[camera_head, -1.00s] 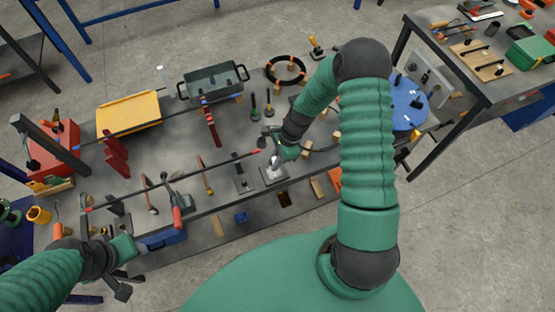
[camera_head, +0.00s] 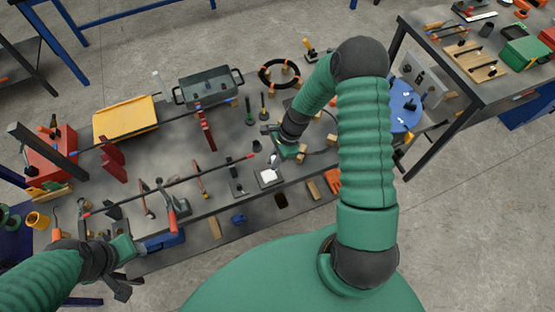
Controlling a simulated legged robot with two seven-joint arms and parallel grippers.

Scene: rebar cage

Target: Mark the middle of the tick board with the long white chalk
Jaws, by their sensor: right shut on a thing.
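My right gripper (camera_head: 276,154) is above the front edge of the bench, right of the middle. It is shut on a thin pale piece (camera_head: 272,163) that looks like the white chalk and is mostly hidden by the fingers. Just below it is a small pale square board (camera_head: 268,177), likely the tick board. The chalk's lower end is close to the board; I cannot tell whether it touches, nor see any ticks or mark. My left gripper (camera_head: 136,248) is at the bench's front left corner, beside a blue part. Its fingers are too small and dark to read.
A long dark rod with red ends (camera_head: 170,186) lies across supports to the left. A yellow tray (camera_head: 125,118), a grey bin (camera_head: 208,86) and a black cable coil (camera_head: 280,74) are at the back. A blue disc (camera_head: 405,105) stands right of my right arm.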

